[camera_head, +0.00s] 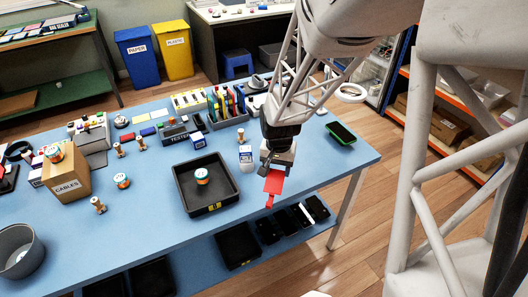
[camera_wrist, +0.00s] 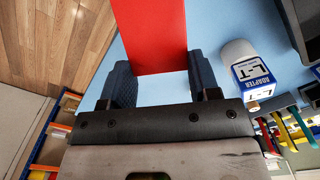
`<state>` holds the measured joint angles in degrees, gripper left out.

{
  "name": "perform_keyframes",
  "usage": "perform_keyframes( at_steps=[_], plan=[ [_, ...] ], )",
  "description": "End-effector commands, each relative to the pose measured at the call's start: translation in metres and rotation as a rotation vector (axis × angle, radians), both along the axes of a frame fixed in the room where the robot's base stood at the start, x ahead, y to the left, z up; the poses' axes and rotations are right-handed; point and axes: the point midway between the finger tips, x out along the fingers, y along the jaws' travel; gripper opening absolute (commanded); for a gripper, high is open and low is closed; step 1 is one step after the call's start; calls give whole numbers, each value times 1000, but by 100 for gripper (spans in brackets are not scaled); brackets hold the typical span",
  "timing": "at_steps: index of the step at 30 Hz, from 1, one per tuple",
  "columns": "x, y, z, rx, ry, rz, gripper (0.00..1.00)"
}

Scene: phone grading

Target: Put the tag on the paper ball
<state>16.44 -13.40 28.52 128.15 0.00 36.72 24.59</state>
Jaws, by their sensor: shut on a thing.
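My gripper (camera_head: 276,163) is shut on a flat red tag (camera_head: 273,184) and holds it above the front right part of the blue table, right of the black tray. The tag hangs toward the front edge with a narrow end lowest. In the wrist view the red tag (camera_wrist: 154,35) runs up from between the two dark fingers of my gripper (camera_wrist: 162,82). I cannot make out a paper ball for sure. A small pale shape (camera_head: 20,257) shows inside the grey bin at the far left, too unclear to name.
The black tray (camera_head: 185,207) holds an orange-and-teal roll (camera_head: 202,175). A white-and-blue adapter box (camera_head: 246,158) stands just left of my gripper. The grey bin (camera_head: 38,252) and cables box (camera_head: 68,185) stand at left. Wooden figures stand between.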

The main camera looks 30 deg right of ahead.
Motion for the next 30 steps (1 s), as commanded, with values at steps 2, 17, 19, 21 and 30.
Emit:
perform_keyframes(
  at_steps=[2,17,19,21,30],
  plan=[
    [0,0,0,0,0,0,30],
    [3,0,1,0,0,5,30],
    [9,0,3,0,0,12,30],
    [17,1,6,0,0,25,30],
    [96,7,35,0,-1,147,30]
  ],
)
